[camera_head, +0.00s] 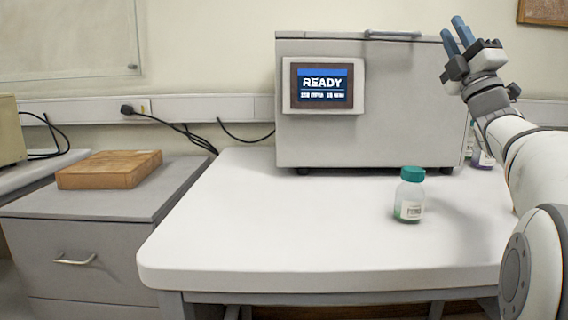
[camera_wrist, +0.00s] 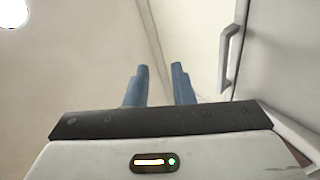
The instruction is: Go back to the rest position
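My gripper (camera_head: 456,33) is raised at the upper right of the head view, pointing up in front of the right end of the grey machine. Its two blue fingers are apart with nothing between them. In the wrist view my gripper (camera_wrist: 157,70) also shows both fingers apart and empty. My arm reaches up from the lower right of the head view.
The grey machine (camera_head: 400,120) with a READY screen (camera_head: 322,86) stands at the back of the white table (camera_head: 270,220). A green-capped bottle (camera_head: 410,195) stands upright at the table's right. More bottles (camera_head: 483,158) are partly hidden behind my arm. The table's left is clear.

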